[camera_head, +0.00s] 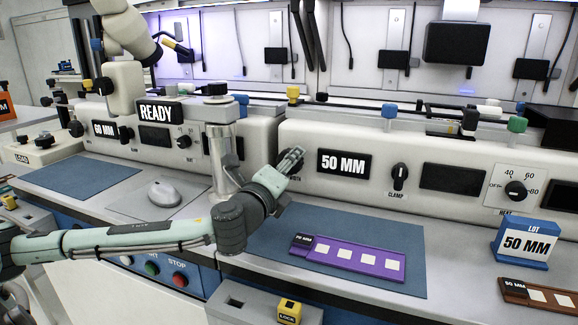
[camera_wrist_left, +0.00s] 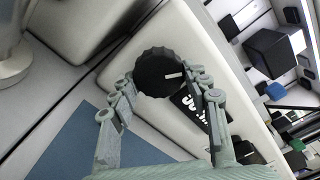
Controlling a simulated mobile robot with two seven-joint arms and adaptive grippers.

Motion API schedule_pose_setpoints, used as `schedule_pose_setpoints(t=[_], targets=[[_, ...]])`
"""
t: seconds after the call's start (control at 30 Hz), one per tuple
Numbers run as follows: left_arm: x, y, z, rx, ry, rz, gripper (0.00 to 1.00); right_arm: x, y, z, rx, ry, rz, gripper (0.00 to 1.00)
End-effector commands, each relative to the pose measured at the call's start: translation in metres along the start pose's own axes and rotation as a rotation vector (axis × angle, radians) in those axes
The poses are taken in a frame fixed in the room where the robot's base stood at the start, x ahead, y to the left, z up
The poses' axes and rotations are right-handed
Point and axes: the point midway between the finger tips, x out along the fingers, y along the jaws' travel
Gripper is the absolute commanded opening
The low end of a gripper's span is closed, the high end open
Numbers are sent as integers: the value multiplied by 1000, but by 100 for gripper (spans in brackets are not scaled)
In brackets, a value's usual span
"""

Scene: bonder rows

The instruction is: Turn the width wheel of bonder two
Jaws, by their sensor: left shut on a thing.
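The width wheel is a black ribbed knob (camera_wrist_left: 152,70) with a white pointer mark, on the pale front of a bonder (camera_head: 460,155) whose display (camera_head: 343,163) reads "50 MM". My left gripper (camera_wrist_left: 162,80) has one finger on each side of the wheel and is shut on it. In the head view the left gripper (camera_head: 290,162) reaches the bonder's left end, just left of the display, and hides most of the wheel. The wheel's pointer points right in the wrist view. My right gripper is in neither view.
A purple strip marked "70 MM" (camera_head: 350,257) lies on a blue mat (camera_head: 270,240) below my left forearm. A "50 MM" lot sign (camera_head: 526,243) and brown strip (camera_head: 540,296) stand right. Another bonder with a "60 MM" display (camera_head: 104,130) and "READY" sign (camera_head: 156,112) is left.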

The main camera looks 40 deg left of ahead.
Motion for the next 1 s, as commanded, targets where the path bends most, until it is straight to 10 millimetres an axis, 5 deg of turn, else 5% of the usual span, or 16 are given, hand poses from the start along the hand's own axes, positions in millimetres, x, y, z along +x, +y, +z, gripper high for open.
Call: schedule_pose_setpoints(t=[0.07, 0.1, 0.23, 0.57, 1.0], targets=[[1, -3, 3, 0, -6, -6, 18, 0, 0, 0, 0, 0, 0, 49], [1, -3, 3, 0, -6, -6, 52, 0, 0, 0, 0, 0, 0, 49], [1, -2, 2, 0, -4, -5, 68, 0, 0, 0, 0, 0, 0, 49], [-2, -1, 0, -1, -1, -1, 68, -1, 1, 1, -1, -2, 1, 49], [-65, 0, 0, 5, 0, -1, 68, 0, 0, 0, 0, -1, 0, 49]])
